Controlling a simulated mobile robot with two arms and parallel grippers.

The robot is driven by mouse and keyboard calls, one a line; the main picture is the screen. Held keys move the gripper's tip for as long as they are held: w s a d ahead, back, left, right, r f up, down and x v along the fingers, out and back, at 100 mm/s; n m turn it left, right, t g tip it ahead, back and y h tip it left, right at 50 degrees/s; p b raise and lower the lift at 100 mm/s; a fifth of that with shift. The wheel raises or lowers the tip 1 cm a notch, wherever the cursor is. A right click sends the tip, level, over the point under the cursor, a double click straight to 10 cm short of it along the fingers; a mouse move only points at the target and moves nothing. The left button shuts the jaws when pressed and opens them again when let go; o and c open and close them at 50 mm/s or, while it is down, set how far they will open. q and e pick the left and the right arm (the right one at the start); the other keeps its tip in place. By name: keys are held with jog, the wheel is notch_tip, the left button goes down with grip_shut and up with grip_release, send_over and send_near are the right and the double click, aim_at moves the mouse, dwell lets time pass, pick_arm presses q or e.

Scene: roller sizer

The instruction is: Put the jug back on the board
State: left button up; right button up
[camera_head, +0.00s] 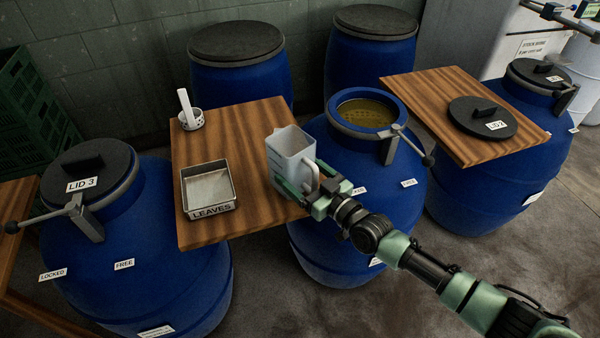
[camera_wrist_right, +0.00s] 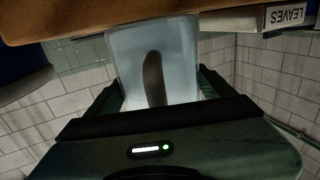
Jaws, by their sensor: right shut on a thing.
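The jug (camera_head: 291,155) is a pale translucent pitcher with a handle, upright or nearly so over the right part of the wooden board (camera_head: 230,135). My right gripper (camera_head: 311,193) is shut on the jug, its green fingers at the jug's sides on the handle side. In the right wrist view the jug (camera_wrist_right: 181,60) is between the fingers, and the board's brown edge (camera_wrist_right: 90,18) runs across the top, close against the jug's end. I cannot tell whether the jug's base touches the board. My left gripper is not in view.
A metal tray labelled LEAVES (camera_head: 209,187) and a holder with a white stick (camera_head: 190,118) share the board. An open blue drum with liquid (camera_head: 366,112) and its lever (camera_head: 405,143) are right of the jug. LID 2 (camera_head: 482,117) lies on another board.

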aim_at(317, 187)
jog(key=shift+f+b, duration=0.15)
jog(key=shift+b, duration=0.15)
jog(key=o, duration=2)
jog(key=shift+r+p, duration=0.4)
jog(key=shift+p, duration=0.05)
jog(key=v, duration=0.5)
jog(key=b+v, duration=0.1)
jog(key=v, duration=0.5)
jog(key=shift+f, duration=0.25)
jog(key=shift+s+d+r, duration=0.1)
jog(key=shift+s+d, duration=0.25)
jog(key=shift+s, duration=0.05)
